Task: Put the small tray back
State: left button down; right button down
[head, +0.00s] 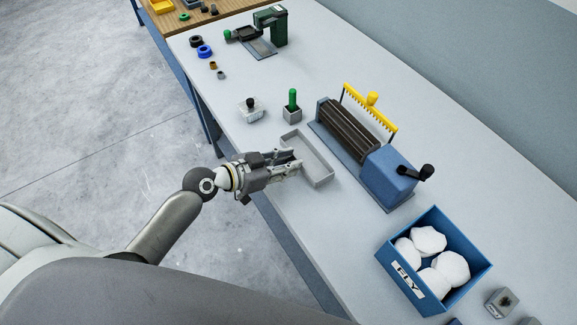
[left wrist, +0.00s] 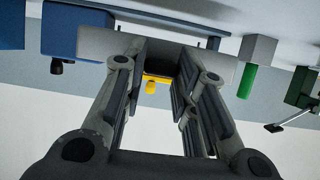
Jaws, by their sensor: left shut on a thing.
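The small tray (head: 315,158) is a shallow, light grey, oblong tray at the table's near edge, in front of the carding device. My left gripper (head: 294,164) reaches in from the left and is shut on the tray's near long side. In the left wrist view the tray (left wrist: 98,43) spans behind both fingers, its ends showing beyond them. The fingers hide part of the tray's near wall. I cannot tell whether the tray rests on the table or is slightly raised. My right gripper is not in view.
The drum carder (head: 352,135), with a yellow comb bar and blue crank box, stands close behind the tray. A green-handled block (head: 292,108) and a black-knobbed clear piece (head: 250,109) stand to its upper left. A blue bin (head: 432,262) of white fluff is at lower right.

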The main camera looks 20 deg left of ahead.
pick_arm(q)
jog(key=shift+w+d+f, duration=0.1)
jog(key=shift+w+f, duration=0.85)
jog(key=shift+f, duration=0.15)
notch_tip(320, 180, down, 3)
jog(key=shift+s+r+p, duration=0.1)
jog(key=shift+r+p, duration=0.05)
jog(key=shift+p, duration=0.25)
jog(key=shift+f, duration=0.3)
jog(key=c, duration=1.2)
grip_release()
jog(key=shift+o, duration=0.2)
jog(key=shift+r, duration=0.1)
